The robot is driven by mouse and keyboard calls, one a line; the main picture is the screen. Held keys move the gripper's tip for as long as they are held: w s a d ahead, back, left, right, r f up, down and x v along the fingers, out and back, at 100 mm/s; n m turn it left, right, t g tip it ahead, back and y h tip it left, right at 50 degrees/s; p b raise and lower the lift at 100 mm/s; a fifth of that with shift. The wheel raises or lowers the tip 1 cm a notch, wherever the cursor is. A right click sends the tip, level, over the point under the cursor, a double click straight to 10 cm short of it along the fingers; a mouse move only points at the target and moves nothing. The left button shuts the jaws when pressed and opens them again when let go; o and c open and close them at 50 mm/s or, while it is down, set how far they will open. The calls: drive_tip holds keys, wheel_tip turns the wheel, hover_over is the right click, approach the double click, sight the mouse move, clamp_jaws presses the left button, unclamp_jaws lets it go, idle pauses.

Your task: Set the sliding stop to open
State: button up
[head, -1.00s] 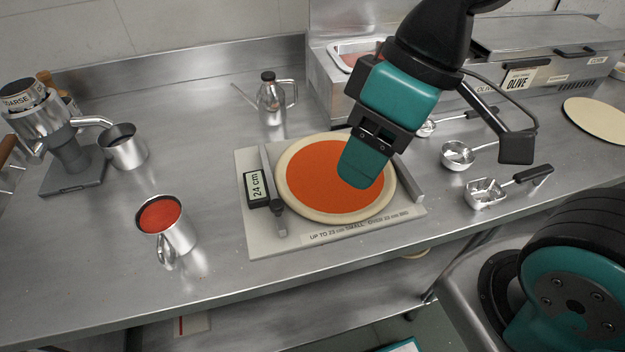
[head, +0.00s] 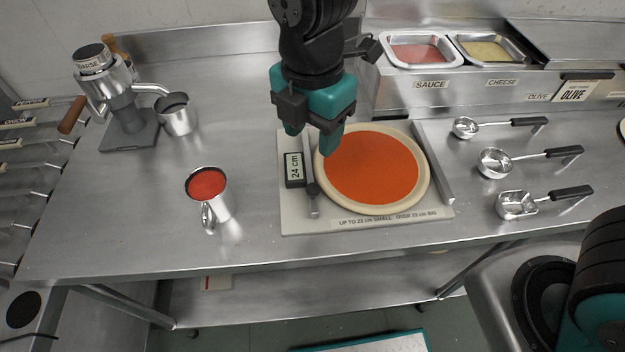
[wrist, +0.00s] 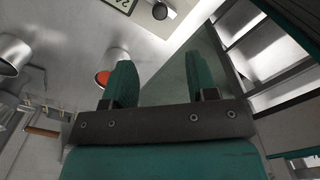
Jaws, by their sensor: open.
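The sliding stop (head: 313,203) is a narrow grey bar with a dark knob (head: 312,189). It stands along the left side of the pale board (head: 290,222), beside a readout (head: 294,170) showing 24 cm. The sauced dough round (head: 372,168) lies on the board, between the bar and a fixed rail (head: 432,165) on the right. My gripper (head: 311,138) is open and empty, above the board's back left part, and hides the bar's far end. In the wrist view, the fingers (wrist: 160,82) are apart, and the knob (wrist: 160,11) shows at the top edge.
A steel cup of red sauce (head: 222,206) stands left of the board. A grinder (head: 128,115) and steel pitcher (head: 178,118) are farther left. Several ladles (head: 497,163) lie to the right. Sauce (head: 420,52) and cheese (head: 490,50) trays stand behind.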

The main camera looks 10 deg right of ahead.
sight(312, 187)
wheel_tip(312, 187, down, 13)
drive_tip(key=shift+f+p, duration=0.1)
drive_tip(key=shift+p, duration=0.3)
clamp_jaws()
